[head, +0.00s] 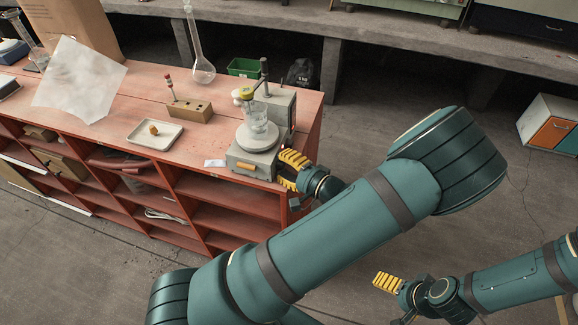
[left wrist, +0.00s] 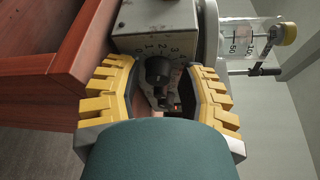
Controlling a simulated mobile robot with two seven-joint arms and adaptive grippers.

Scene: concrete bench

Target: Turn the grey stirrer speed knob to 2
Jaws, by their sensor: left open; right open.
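The stirrer (head: 248,164) is a grey box with a round plate, standing at the right end of the red bench. Its dark grey speed knob (left wrist: 158,70) shows in the left wrist view on the front panel, with printed digits around it. I cannot make out which digit it points to. My left gripper (left wrist: 160,88) is open, with its yellow fingers on either side of the knob; contact cannot be told. My right gripper (head: 388,284) is low at right, away from the bench.
A glass beaker (head: 256,124) stands on the stirrer plate, below a probe on a stand. A wooden block (head: 190,109), a white tray (head: 147,139) and a tall flask (head: 202,72) are to the left. The bench's right edge is close to my left gripper.

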